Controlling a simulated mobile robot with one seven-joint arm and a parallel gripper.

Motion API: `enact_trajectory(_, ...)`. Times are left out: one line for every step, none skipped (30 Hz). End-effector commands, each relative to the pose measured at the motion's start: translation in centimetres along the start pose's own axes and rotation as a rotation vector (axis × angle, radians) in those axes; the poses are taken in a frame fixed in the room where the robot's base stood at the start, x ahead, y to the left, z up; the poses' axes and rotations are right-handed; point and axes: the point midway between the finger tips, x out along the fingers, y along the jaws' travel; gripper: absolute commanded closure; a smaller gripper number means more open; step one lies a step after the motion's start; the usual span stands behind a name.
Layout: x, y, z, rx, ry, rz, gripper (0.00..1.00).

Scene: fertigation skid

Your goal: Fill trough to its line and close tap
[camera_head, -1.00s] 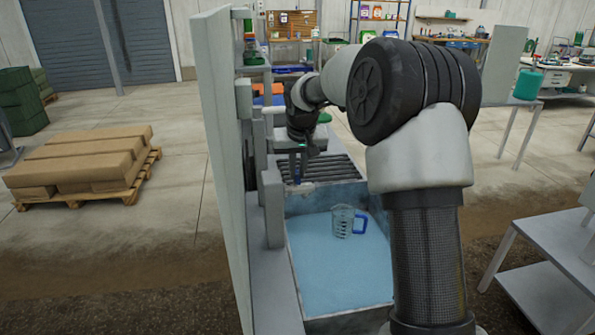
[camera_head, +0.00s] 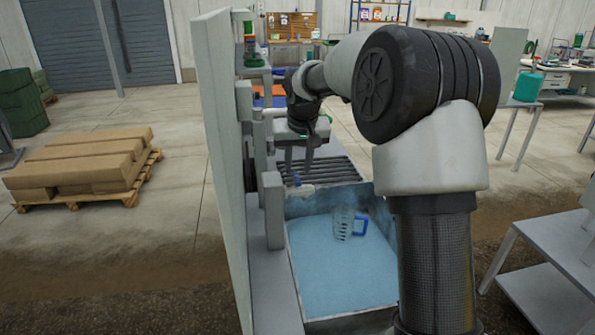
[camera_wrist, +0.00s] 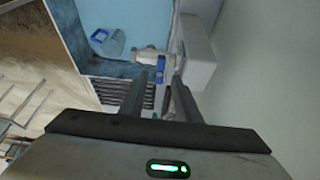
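The trough (camera_head: 291,275) holds light blue water; I cannot make out a fill line. A clear jug (camera_head: 342,222) with a blue handle is in the water near the far end; it also shows in the wrist view (camera_wrist: 112,44). The white tap (camera_head: 304,189) with a blue lever (camera_head: 296,179) sticks out from the wall side over the trough's far edge. In the wrist view the tap (camera_wrist: 147,56) lies just beyond my fingertips. No stream is clear. My gripper (camera_head: 299,172) points down above the tap, its fingers apart with nothing between them.
A grey upright panel (camera_head: 222,150) stands along the trough's left side, with grey blocks on it. A slatted grate (camera_head: 335,170) lies behind the trough. A grey metal table (camera_head: 560,245) stands at the right.

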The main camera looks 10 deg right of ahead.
Motion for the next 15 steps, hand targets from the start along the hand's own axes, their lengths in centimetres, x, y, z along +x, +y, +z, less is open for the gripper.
enact_trajectory(-1.5,0.0,-0.1,0.001,0.005,0.001,0.70)
enact_trajectory(-2.2,0.0,-0.1,0.002,0.005,0.000,0.70)
enact_trajectory(-3.3,0.0,-0.1,0.001,0.005,0.000,0.70)
enact_trajectory(-4.0,0.0,-0.1,0.001,0.005,0.001,0.70)
enact_trajectory(-4.8,0.1,-0.2,0.001,0.006,0.001,0.70)
enact_trajectory(-5.8,0.1,-0.1,0.000,0.005,0.001,0.70)
enact_trajectory(-6.5,0.0,-0.2,0.001,0.006,0.001,0.70)
enact_trajectory(-7.3,0.0,-0.1,0.001,0.005,0.000,0.70)
enact_trajectory(-8.2,0.0,-0.1,0.002,0.005,0.000,0.70)
enact_trajectory(-8.9,0.0,-0.1,0.001,0.004,0.000,0.70)
enact_trajectory(-9.5,0.0,-0.1,0.001,0.005,0.001,0.70)
enact_trajectory(-10.3,0.0,-0.1,0.001,0.003,0.001,0.70)
enact_trajectory(-10.9,0.0,-0.1,0.001,0.004,0.000,0.70)
enact_trajectory(-11.4,0.0,-0.1,0.001,0.004,0.000,0.70)
enact_trajectory(-12.0,0.0,-0.1,0.001,0.003,0.000,0.70)
